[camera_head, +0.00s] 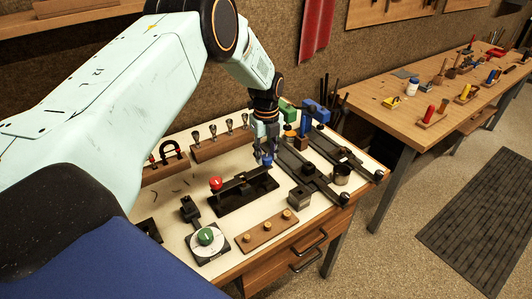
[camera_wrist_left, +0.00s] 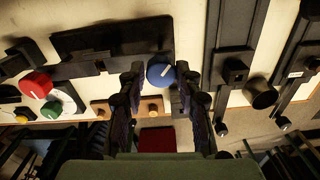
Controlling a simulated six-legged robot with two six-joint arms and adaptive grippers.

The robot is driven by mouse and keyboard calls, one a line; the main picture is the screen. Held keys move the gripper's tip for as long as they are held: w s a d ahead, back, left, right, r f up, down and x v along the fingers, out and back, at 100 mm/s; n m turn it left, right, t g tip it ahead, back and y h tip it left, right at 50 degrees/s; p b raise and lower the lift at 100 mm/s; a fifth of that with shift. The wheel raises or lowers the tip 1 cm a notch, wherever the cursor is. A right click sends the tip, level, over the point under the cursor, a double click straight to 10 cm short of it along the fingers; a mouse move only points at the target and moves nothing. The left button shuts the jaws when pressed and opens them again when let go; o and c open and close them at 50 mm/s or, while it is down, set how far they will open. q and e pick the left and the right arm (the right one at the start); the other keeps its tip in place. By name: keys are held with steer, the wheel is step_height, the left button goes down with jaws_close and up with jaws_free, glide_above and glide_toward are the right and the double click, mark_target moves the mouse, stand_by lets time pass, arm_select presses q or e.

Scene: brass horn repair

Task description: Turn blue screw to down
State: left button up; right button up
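The blue screw (camera_head: 267,161) is a round blue knob at the right end of a black fixture (camera_head: 245,199). It also shows in the left wrist view (camera_wrist_left: 160,75), with a small pale mark on its face. My left gripper (camera_head: 266,147) points down just above the knob. In the left wrist view, the two dark fingers (camera_wrist_left: 161,98) stand apart on either side of the knob. A gap shows on both sides, so I see no grip on it. My right gripper is in neither view.
A red knob (camera_head: 215,182) stands on the same fixture, and a green knob (camera_head: 206,236) sits on a round dial in front. Black rails (camera_head: 314,176) lie close on the right. A wooden block with brass knobs (camera_head: 267,231) lies at the front.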

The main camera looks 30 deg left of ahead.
arm_select(q)
steer(key=shift+w+d, duration=0.1)
steer(key=shift+d, duration=0.05)
steer(key=c, duration=0.3)
jaws_close()
steer(key=shift+n, duration=0.3)
